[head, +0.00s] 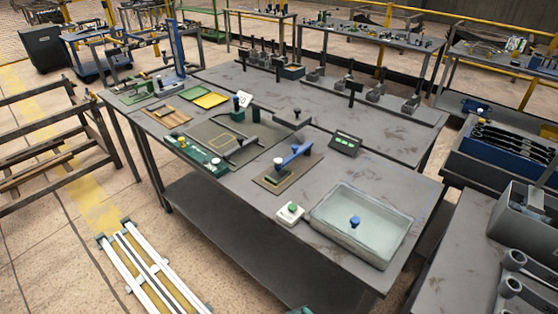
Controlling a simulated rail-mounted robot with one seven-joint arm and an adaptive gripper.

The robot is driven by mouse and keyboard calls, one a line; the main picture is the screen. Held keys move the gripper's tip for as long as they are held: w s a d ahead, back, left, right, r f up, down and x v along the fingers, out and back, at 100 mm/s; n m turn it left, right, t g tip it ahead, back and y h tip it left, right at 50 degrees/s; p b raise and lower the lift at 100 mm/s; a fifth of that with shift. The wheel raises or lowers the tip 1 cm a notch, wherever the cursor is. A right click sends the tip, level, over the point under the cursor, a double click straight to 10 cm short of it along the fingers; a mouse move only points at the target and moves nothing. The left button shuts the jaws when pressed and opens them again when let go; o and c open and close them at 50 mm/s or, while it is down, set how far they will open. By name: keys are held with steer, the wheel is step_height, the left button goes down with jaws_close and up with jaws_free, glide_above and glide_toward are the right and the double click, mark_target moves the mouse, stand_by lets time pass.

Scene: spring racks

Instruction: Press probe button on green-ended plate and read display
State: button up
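A small brown base plate (262,180) lies on the middle of the grey workbench, with a green patch (271,180) at its near left end. A blue arm-like probe (296,154) stands over it, with a whitish knob (279,161) at its left end and a dark knob at its right. A dark display box (345,142) with lit green segments stands to the right; the reading is too small to make out. A white box with a green button (292,207) sits nearer the front edge. My gripper is not in view.
A translucent tray (405,240) with a blue knob (355,222) inside fills the bench's front right. A green bar fixture (205,160) and a grey plate (205,138) lie left of the probe. Green and yellow plates (210,100) lie farther back. Clamps line the back.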

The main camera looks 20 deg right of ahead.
jaws_close()
stand_by(1.1)
